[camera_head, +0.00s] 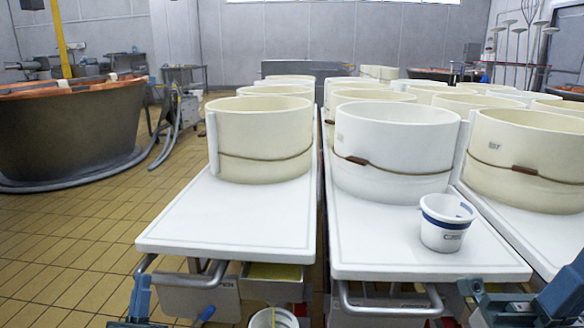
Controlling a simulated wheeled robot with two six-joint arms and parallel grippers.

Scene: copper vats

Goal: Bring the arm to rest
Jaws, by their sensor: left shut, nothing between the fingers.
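My left gripper (141,292) shows at the bottom left, in front of the near edge of the left white table. It is blue-grey, shut and empty, and its lower part is cut off by the picture edge. My right arm comes in at the bottom right, with the blue-grey parts of its gripper (490,296) in front of the middle white table. Whether those jaws are open or shut cannot be made out.
White drain tables (225,222) stand ahead, with narrow gaps between them. Cream round moulds (262,140) stand on them. A white bucket with a blue band (446,236) sits on the middle table. A large copper vat (62,135) stands left; tiled floor (75,240) is clear.

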